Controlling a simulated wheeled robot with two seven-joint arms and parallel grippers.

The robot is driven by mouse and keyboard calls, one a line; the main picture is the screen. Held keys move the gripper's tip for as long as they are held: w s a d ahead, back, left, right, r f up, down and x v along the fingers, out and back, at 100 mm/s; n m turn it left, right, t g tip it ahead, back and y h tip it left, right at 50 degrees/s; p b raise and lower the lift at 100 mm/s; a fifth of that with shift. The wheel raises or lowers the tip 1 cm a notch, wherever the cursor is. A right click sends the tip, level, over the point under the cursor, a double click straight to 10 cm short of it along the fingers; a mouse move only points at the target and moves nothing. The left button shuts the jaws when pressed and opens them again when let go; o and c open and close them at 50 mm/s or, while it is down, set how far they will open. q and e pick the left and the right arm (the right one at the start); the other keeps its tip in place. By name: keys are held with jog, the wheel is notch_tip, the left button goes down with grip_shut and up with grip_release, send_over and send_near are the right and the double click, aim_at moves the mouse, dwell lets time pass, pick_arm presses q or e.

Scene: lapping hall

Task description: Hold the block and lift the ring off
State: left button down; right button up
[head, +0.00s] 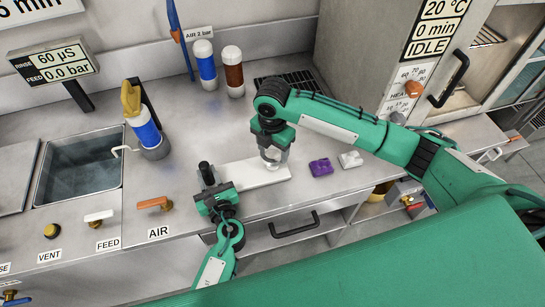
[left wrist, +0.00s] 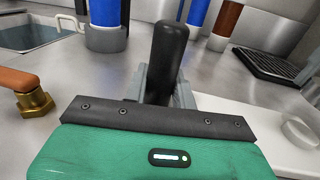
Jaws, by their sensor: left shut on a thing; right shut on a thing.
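The block (head: 246,177) is a long flat white slab on the steel worktop, and it also shows in the left wrist view (left wrist: 230,112). An upright black handle (head: 206,173) stands at its left end. My left gripper (head: 212,190) is shut on this handle, which rises between the jaws in the left wrist view (left wrist: 168,60). A pale round ring (left wrist: 300,132) shows on the block at the right edge of that view. My right gripper (head: 272,158) comes from above and is shut on the ring, which it largely hides in the head view.
A purple piece (head: 321,167) and a white piece (head: 350,159) lie right of the block. Blue and brown bottles (head: 233,72) and a black drain grate (head: 288,84) are behind. Left are a bottle in a holder (head: 146,128), the sink (head: 80,165) and an orange AIR valve (head: 154,203).

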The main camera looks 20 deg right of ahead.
jog(key=shift+r, duration=2.4)
pick_arm(q)
jog(key=c, duration=1.1)
grip_release()
jog(key=shift+o, duration=0.2)
jog(key=s, duration=0.4)
jog(key=s+d, duration=0.1)
jog(key=s, duration=0.3)
jog(key=s+d, duration=0.1)
jog(key=s, duration=0.3)
